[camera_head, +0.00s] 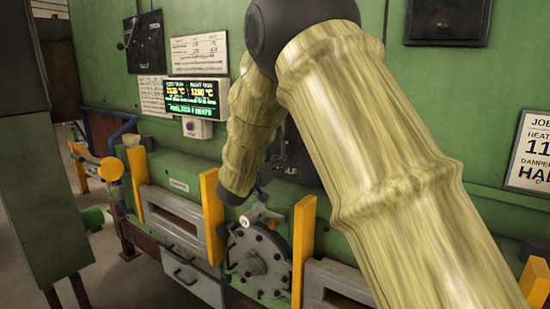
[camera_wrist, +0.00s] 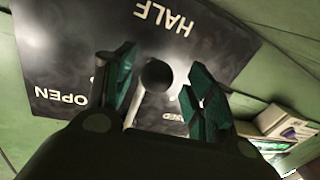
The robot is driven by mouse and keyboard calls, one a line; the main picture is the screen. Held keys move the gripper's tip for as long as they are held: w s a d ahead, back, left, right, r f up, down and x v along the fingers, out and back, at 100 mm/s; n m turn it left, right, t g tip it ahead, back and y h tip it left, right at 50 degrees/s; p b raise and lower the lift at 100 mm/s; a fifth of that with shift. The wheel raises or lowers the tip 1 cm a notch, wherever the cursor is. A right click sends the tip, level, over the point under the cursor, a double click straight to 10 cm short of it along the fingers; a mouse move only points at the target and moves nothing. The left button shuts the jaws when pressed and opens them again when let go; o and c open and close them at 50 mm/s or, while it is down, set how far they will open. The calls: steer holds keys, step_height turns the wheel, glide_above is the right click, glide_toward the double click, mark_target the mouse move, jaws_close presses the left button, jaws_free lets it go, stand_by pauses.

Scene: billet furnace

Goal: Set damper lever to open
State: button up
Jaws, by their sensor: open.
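In the wrist view, the damper lever shows as a dark round knob (camera_wrist: 157,75) on a pale rod. It stands in front of a black placard (camera_wrist: 235,45) that reads HALF and OPEN, with a partly covered word ending in SED; the lettering looks upside down. The knob is nearest the word HALF. My gripper (camera_wrist: 160,85) is open, one teal finger on each side of the knob; I cannot tell if either touches it. In the head view, my arm hides most of the placard (camera_head: 292,160) and the lever; my gripper is hard to make out there.
A lit temperature display (camera_head: 196,97) is on the green wall at left. A white job card (camera_head: 530,150), partly cut off, shows DAMPER and HAL.

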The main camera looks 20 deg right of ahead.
steer(key=shift+w+d+r, duration=0.25)
steer(key=shift+w+d, duration=0.1)
steer(key=shift+d, duration=0.25)
steer(key=shift+w+d+f, duration=0.2)
steer(key=shift+w+f, duration=0.05)
steer(key=shift+w, duration=0.15)
steer(key=shift+r, duration=0.1)
steer(key=shift+s, duration=0.15)
steer(key=shift+c, duration=0.2)
